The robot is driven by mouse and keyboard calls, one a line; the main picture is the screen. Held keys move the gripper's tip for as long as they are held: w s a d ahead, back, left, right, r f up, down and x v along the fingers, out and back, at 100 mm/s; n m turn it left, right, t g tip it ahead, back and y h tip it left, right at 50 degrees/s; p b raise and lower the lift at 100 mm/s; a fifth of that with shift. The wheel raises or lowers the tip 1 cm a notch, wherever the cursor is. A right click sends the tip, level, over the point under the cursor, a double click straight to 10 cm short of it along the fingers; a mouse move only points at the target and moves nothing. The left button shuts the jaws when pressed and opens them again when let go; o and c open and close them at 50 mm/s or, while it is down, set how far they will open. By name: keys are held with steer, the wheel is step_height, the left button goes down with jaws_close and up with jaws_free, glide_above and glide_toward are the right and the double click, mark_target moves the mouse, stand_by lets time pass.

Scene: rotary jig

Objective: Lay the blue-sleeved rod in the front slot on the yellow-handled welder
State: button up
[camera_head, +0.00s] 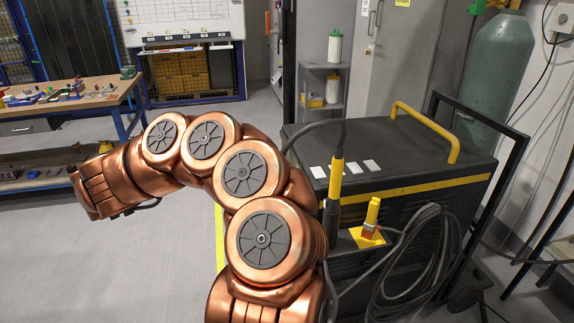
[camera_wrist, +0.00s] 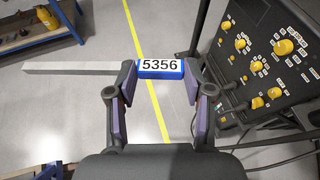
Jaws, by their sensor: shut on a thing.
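The rod is a pale grey bar (camera_wrist: 70,67) with a blue sleeve (camera_wrist: 145,74) marked 5356 at its right end in the wrist view. My gripper (camera_wrist: 160,76) is shut across the sleeve, one finger at each side, and the bar sticks out to the left. The rod is held above the floor. The welder (camera_head: 410,200) is a dark box with a yellow handle (camera_head: 425,130) on top, at the right in the head view. A dark panel with yellow knobs (camera_wrist: 265,70) stands right of my gripper in the wrist view. I cannot make out the front slot. The gripper and rod do not show in the head view.
A torch with a yellow grip (camera_head: 336,180) and coiled black cable (camera_head: 425,260) hang at the welder's near side. A green gas cylinder (camera_head: 495,75) stands behind it. A workbench (camera_head: 120,88) is at the left. The floor (camera_head: 140,265) at left is clear.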

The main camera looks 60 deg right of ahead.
steer(key=s+d+f+m+g+h+b, duration=0.1)
steer(key=s+d+m+g+b, duration=0.2)
steer(key=s+d+m+g, duration=0.75)
steer(key=s+d+m+g+y+b, duration=0.1)
steer(key=s+d+m+g+y, duration=0.15)
steer(key=s, duration=0.55)
steer(key=s+d+m+g+y+b, duration=0.1)
steer(key=s+d+g, duration=0.15)
steer(key=s, duration=0.55)
steer(key=p, duration=0.4)
glide_above(321, 172)
steer(key=shift+w+a+f, duration=0.1)
steer(key=shift+a+f, duration=0.15)
steer(key=shift+f, duration=0.55)
steer(key=f, duration=0.1)
steer(key=f+p, duration=0.1)
steer(key=f, duration=0.1)
steer(key=shift+d+f, duration=0.1)
steer(key=shift+d, duration=0.25)
steer(key=shift+f, duration=0.25)
steer(key=shift+f+b, duration=0.3)
steer(key=shift+b, duration=0.4)
steer(key=o, duration=0.9)
steer(key=shift+a, duration=0.1)
steer(key=shift+o, duration=0.2)
steer(key=shift+t, duration=0.25)
